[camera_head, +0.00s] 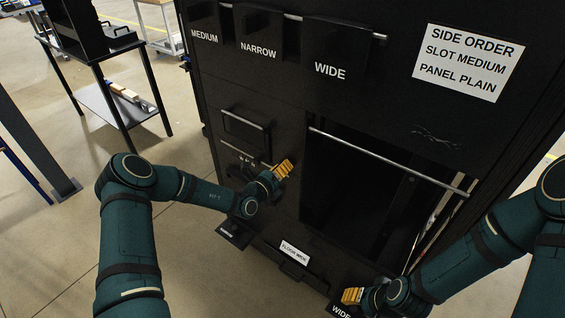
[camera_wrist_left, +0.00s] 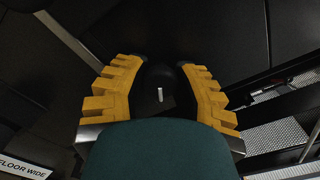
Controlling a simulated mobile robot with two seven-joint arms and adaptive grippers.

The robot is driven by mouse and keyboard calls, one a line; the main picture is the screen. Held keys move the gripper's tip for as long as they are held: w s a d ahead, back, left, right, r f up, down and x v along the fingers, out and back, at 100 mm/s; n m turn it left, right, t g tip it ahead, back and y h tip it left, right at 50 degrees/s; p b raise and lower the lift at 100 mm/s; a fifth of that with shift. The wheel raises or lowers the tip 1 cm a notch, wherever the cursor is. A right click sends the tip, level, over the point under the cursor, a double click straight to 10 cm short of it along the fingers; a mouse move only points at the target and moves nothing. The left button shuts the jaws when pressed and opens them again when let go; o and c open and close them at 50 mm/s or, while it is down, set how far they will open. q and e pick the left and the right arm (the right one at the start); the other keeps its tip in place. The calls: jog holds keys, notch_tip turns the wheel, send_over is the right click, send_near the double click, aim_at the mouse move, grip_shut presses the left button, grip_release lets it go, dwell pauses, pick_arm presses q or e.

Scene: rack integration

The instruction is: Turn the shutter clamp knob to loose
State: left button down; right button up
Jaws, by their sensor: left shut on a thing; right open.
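The shutter clamp knob (camera_wrist_left: 160,80) is a dark, rounded knob with a small white mark on its face, on the front of the black rack. In the left wrist view it sits between the yellow fingers of my left gripper (camera_wrist_left: 162,92), which is shut on it. In the head view my left gripper (camera_head: 283,169) is against the rack front, left of the large dark opening, and hides the knob. My right gripper (camera_head: 352,295) is open, low at the front of the rack near a "WIDE" label. Its fingers are seen small, with nothing visible between them.
A long silver bar (camera_head: 385,160) crosses the top of the opening. A smaller handle (camera_head: 243,120) is left of it. Bins marked medium, narrow and wide (camera_head: 338,52) hang above. A "FLOOR WIDE" label (camera_head: 294,252) is below. A black table (camera_head: 100,62) stands at the left, with open floor before it.

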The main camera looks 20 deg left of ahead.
pick_arm(q)
jog(key=n+p, duration=0.1)
jog(key=n, duration=0.1)
jog(key=shift+n, duration=0.4)
jog(key=n+p, duration=0.1)
jog(key=n, duration=0.1)
jog(key=shift+n, duration=0.4)
jog(key=n+p, duration=0.1)
jog(key=n, duration=0.1)
jog(key=shift+n, duration=0.4)
jog(key=n, duration=0.2)
jog(key=shift+n+p, duration=0.3)
jog(key=shift+p, duration=0.1)
jog(key=n, duration=0.2)
jog(key=shift+n, duration=0.4)
jog(key=n, duration=0.3)
jog(key=shift+n, duration=0.3)
jog(key=n, duration=0.6)
jog(key=shift+b, duration=0.35)
jog(key=c, duration=0.6)
grip_release()
jog(key=shift+c, duration=0.2)
